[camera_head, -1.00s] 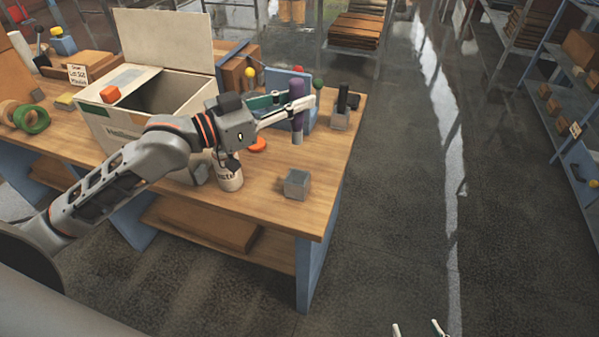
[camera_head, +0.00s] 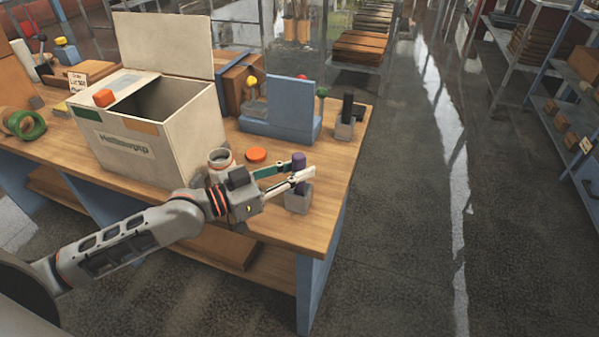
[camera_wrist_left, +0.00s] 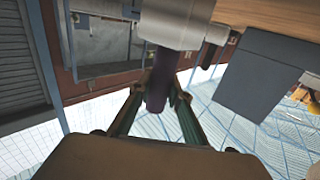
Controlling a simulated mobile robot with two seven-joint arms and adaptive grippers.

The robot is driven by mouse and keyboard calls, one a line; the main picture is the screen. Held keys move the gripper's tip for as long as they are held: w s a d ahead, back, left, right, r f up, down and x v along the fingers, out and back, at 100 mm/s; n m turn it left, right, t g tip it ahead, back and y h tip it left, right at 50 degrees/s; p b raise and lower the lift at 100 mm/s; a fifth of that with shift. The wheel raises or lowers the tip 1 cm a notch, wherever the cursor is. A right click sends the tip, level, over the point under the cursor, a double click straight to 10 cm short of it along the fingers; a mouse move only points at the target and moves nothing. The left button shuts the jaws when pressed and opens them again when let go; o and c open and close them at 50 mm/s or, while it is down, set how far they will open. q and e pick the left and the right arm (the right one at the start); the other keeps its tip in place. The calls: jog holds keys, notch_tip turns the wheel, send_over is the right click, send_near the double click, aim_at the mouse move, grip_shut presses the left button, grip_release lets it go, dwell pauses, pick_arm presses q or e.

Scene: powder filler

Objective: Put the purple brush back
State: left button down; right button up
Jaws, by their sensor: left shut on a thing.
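The purple brush (camera_head: 299,160) is upright, between the fingers of my left gripper (camera_head: 306,178), which is shut on it. Directly below it is a small grey block (camera_head: 298,203) near the front right corner of the table. In the left wrist view the purple handle (camera_wrist_left: 158,90) sits between the fingers and meets a grey part (camera_wrist_left: 180,18) at the top of that picture. The brush's lower end is hidden, so I cannot tell how deep it sits in the block. My right gripper is out of view.
A blue stand (camera_head: 290,115) is behind the gripper, and a black brush (camera_head: 347,108) stands in another grey block (camera_head: 344,129). An orange lid (camera_head: 256,154), an open white jar (camera_head: 220,160) and a large open box (camera_head: 150,125) are on the table (camera_head: 334,170).

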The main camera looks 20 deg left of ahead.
pick_arm(q)
jog(key=shift+f, duration=0.25)
jog(key=c, duration=1.9)
grip_release()
jog(key=shift+r, duration=0.2)
jog(key=v, duration=1.2)
jog(key=shift+a, duration=0.1)
